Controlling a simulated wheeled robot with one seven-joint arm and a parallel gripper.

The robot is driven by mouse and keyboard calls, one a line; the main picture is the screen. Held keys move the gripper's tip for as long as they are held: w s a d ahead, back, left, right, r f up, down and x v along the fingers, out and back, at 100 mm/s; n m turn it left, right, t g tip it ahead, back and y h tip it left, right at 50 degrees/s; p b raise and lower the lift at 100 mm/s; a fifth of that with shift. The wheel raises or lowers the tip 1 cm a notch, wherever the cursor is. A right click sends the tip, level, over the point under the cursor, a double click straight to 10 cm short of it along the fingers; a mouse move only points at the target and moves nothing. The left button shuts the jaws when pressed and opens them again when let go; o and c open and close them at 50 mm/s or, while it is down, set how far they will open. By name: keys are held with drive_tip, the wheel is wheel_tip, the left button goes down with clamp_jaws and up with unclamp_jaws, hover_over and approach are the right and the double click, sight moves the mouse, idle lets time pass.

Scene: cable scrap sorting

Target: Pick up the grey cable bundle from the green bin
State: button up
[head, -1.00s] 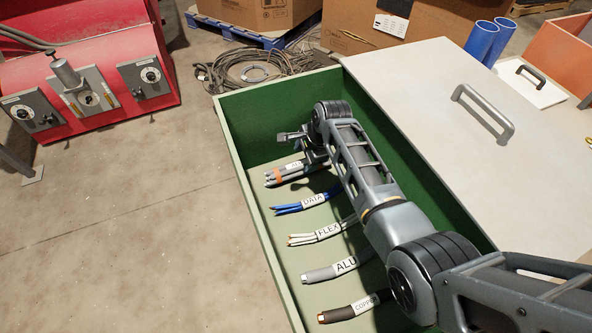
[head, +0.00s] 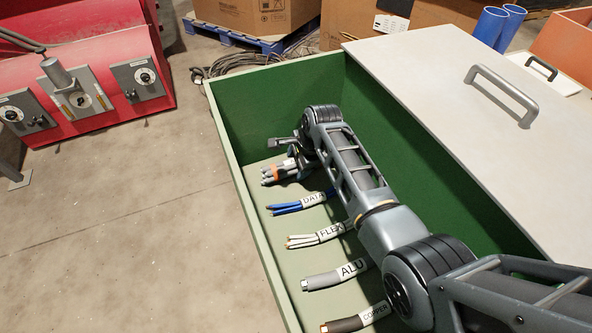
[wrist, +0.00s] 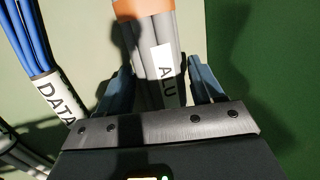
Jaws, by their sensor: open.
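The grey cable bundle (head: 284,173) lies on the floor of the green bin (head: 237,170), near its far end. It has several grey strands, an orange band and a white label, which reads ALU in the wrist view (wrist: 155,60). My gripper (head: 294,158) is low over the bundle, which it partly hides in the head view. In the wrist view my gripper (wrist: 160,72) is open, with one blue finger on each side of the bundle. I cannot tell whether either finger touches it.
A blue DATA bundle (head: 296,206) lies beside the grey one. White FLEX (head: 316,238), thick grey ALU (head: 333,277) and dark COPPER (head: 355,319) cables follow towards me. The green wall is close on the right in the wrist view. A pale lid (head: 440,75) covers the bin's right part.

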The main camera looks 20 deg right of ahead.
drive_tip(key=shift+c, duration=0.4)
drive_tip(key=shift+r, duration=0.1)
clamp_jaws()
